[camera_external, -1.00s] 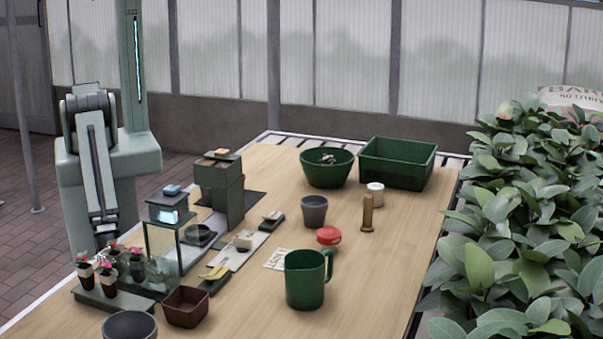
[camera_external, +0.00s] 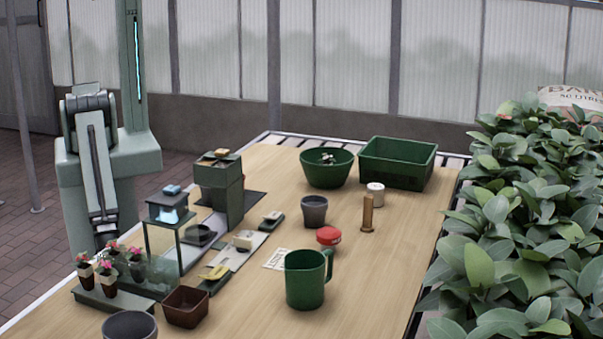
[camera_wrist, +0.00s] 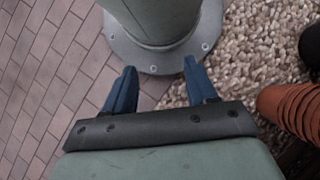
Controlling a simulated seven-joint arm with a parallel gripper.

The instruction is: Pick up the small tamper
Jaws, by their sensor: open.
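A small upright wooden piece (camera_external: 367,213) with a wider base stands on the right part of the table in the external view; it looks like the small tamper. The tamper is not in the wrist view.
A green mug (camera_external: 306,280), grey pot (camera_external: 314,211), green bowl (camera_external: 326,170) and green crate (camera_external: 398,164) stand on the table. A green tower (camera_external: 222,190) and flower pots (camera_external: 107,270) crowd its left side. Leafy plants (camera_external: 520,230) border the right. Wood in front of the tamper is clear.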

